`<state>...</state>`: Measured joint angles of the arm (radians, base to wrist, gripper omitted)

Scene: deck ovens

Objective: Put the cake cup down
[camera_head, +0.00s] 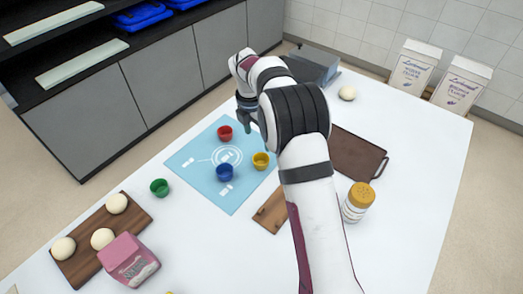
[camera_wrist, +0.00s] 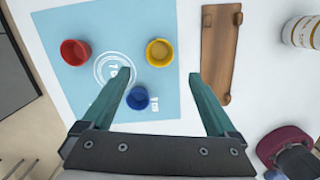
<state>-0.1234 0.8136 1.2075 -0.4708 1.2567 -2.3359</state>
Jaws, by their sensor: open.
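Three cake cups stand on the light blue mat (camera_head: 192,165): a red cup (camera_head: 225,132), a yellow cup (camera_head: 261,161) and a blue cup (camera_head: 225,172). A green cup (camera_head: 159,187) stands on the white table left of the mat. The wrist view shows the red cup (camera_wrist: 75,52), yellow cup (camera_wrist: 160,52) and blue cup (camera_wrist: 138,98), all upright and apart. My gripper (camera_wrist: 160,75) is open and empty above the mat. The blue cup shows beside its left finger in that view. In the head view the arm partly hides my gripper (camera_head: 247,118).
A board with dough balls (camera_head: 75,268) and a pink packet (camera_head: 128,262) are at lower left. A small wooden rack (camera_head: 268,212), a dark tray (camera_head: 357,152) and a yellow-lidded jar (camera_head: 358,202) lie near the arm. White cartons (camera_head: 413,68) stand at the back right.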

